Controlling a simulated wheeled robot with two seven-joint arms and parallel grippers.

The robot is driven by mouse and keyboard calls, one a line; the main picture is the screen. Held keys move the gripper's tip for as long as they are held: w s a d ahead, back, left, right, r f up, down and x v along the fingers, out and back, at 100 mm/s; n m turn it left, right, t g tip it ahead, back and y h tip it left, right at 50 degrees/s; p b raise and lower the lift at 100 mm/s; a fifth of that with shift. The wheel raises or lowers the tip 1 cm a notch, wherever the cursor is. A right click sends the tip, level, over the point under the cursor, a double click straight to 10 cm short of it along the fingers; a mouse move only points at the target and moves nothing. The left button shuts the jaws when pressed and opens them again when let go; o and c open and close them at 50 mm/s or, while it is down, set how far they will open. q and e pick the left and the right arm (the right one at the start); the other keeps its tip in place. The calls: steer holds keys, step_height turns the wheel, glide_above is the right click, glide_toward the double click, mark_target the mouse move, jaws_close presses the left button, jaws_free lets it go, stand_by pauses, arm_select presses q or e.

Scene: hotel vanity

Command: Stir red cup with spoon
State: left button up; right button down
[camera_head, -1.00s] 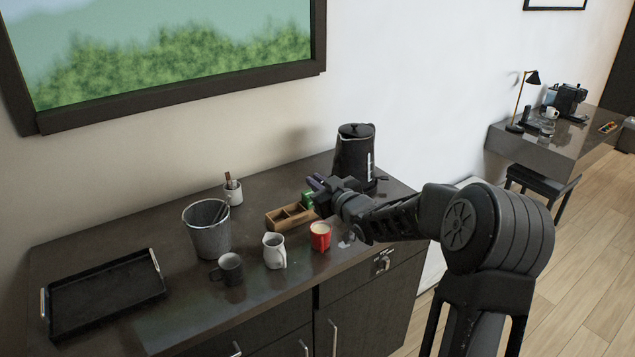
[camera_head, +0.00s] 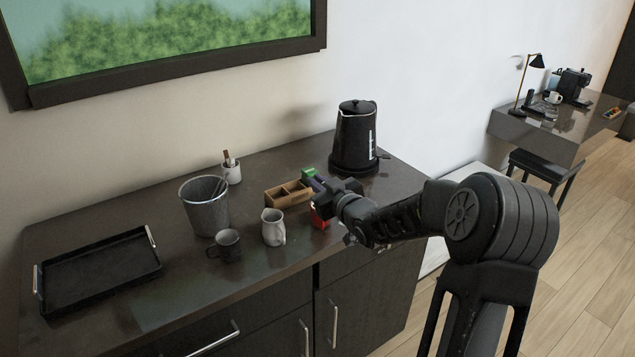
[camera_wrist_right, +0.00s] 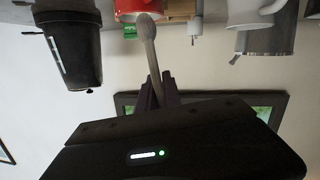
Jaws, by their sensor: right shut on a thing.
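The red cup (camera_head: 318,216) stands on the dark counter, mostly hidden behind my right gripper in the head view. Its red side also shows at the top of the wrist view (camera_wrist_right: 128,6), which is upside down. My right gripper (camera_head: 318,187) is just above and beside the cup, shut on the spoon. The spoon (camera_wrist_right: 150,50) reaches from the fingers toward the cup, and its bowl overlaps the cup's rim in the wrist view. I cannot tell whether the bowl is inside the cup. My left gripper is not in view.
A white pitcher (camera_head: 273,229), dark mug (camera_head: 227,246) and grey bucket (camera_head: 207,212) stand left of the cup. A wooden box (camera_head: 287,195) is behind it, and a black kettle (camera_head: 356,140) stands at the back right. A black tray (camera_head: 98,272) lies far left.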

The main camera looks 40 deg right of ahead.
steer(key=shift+w+d+f+b, duration=0.15)
steer(key=shift+w+f+b, duration=0.15)
steer(key=shift+f+b, duration=0.45)
steer(key=shift+w+d+f+b, duration=0.25)
steer(key=shift+f+b, duration=0.4)
steer(key=shift+f, duration=0.2)
steer(key=shift+w+d+f+b, duration=0.1)
steer(key=shift+w+f+b, duration=0.2)
steer(key=shift+f+b, duration=0.45)
